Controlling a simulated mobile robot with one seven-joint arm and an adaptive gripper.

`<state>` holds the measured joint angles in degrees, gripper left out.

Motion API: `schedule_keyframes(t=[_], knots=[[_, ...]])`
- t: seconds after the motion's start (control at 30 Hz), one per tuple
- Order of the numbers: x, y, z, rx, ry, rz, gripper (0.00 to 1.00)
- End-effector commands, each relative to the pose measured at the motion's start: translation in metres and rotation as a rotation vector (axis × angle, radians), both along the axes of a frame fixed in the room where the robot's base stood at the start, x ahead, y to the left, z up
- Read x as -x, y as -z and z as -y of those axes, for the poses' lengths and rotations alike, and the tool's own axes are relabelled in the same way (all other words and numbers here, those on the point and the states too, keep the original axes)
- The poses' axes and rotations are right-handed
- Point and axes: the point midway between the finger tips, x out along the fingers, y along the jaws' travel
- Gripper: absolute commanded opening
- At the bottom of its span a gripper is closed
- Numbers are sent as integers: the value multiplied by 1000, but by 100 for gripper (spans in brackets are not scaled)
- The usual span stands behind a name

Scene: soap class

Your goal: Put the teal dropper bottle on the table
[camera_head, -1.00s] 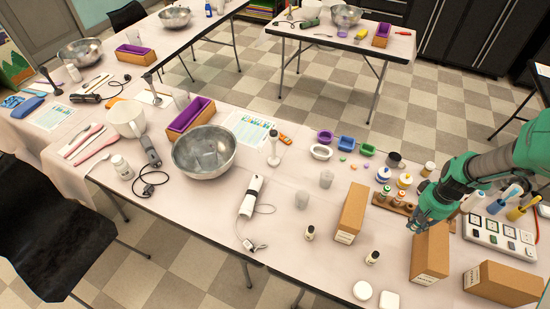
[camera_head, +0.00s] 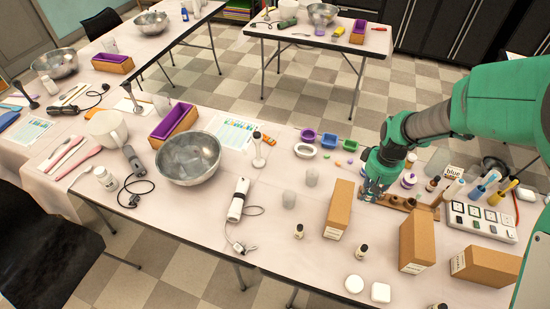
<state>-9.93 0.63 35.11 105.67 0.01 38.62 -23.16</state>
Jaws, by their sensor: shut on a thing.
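My gripper (camera_head: 374,192) is over the left end of a small wooden rack (camera_head: 426,210) on the right part of the near table (camera_head: 300,262). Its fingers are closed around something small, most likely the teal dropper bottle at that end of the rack. The fingers hide nearly all of it, so its colour and whether its base still rests in the rack cannot be told. Small brown holes or bottles show in the rack to the right of my gripper.
Cardboard boxes (camera_head: 338,208) and (camera_head: 417,242) stand in front of the rack, with another box (camera_head: 487,266) at right. Behind it are purple, blue and green moulds (camera_head: 329,140). Bare table lies around the small dark bottle (camera_head: 299,231).

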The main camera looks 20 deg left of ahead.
Motion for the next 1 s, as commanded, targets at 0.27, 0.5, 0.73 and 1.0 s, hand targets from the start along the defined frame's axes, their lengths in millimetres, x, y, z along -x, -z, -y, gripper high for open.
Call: schedule_keyframes(t=[0.27,0.5,0.73,1.0], knots=[[18,0,-75,1,-171,-1,3],[41,0,-135,0,-315,0,3],[69,0,-189,0,-453,0,3],[110,0,-249,1,-614,-1,3]])
